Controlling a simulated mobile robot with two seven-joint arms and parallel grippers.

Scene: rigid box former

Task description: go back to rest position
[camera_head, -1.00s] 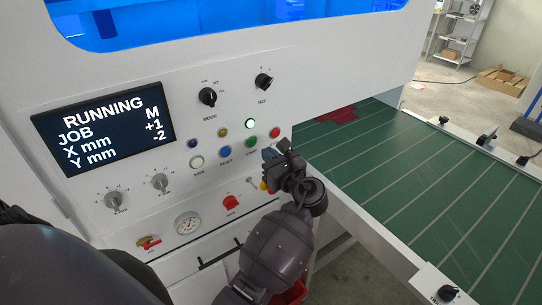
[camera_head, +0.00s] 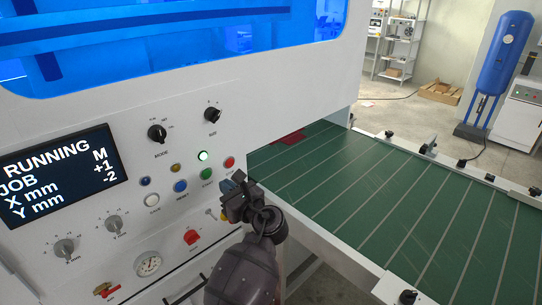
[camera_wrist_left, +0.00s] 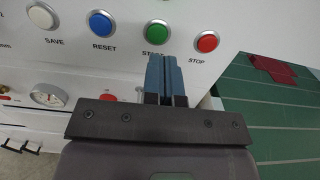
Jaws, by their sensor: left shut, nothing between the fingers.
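My left gripper (camera_head: 228,184) is in front of the machine's control panel (camera_head: 120,185), just below the green START button (camera_head: 207,174). Whether the fingertips touch the panel I cannot tell. The screen (camera_head: 62,175) reads RUNNING, JOB M, X mm +1, Y mm -2. A lamp (camera_head: 203,156) above the buttons glows pale green. My right gripper is not in view.
A green conveyor (camera_head: 390,205) with a dark red piece (camera_head: 288,137) extends right of the panel. Knobs, a gauge (camera_head: 148,264) and a red switch (camera_head: 193,237) stick out from the panel.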

